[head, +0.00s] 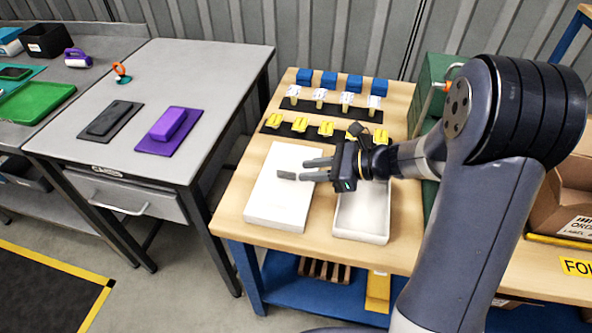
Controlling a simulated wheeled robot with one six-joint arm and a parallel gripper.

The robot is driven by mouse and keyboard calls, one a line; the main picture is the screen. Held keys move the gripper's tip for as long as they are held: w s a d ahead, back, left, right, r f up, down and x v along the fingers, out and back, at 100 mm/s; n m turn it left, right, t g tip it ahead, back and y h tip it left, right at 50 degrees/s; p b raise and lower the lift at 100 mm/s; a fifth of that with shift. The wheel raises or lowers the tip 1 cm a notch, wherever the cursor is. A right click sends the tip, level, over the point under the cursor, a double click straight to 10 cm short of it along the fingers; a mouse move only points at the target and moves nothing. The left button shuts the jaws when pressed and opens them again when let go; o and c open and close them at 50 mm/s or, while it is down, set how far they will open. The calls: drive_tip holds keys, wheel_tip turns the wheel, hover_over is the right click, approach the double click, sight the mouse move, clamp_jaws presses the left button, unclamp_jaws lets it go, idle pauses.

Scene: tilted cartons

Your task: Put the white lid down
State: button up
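The white lid (268,207) is a flat white slab at the left part of the wooden table (240,204). It appears to lie flat there, with a small grey grip (287,176) on its top. My gripper (302,170) reaches in from the right above the lid's right side. An open white box (362,222) stands right of the lid, partly hidden by my gripper and arm.
Black strips with yellow clips (326,129), white-tagged pieces (347,99) and blue blocks (328,81) line the table's back. A grey bench to the left holds a purple block (168,123) and a black one (110,117). A cardboard carton (565,200) is at the right.

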drive_tip(key=v, duration=0.7)
idle(0.6)
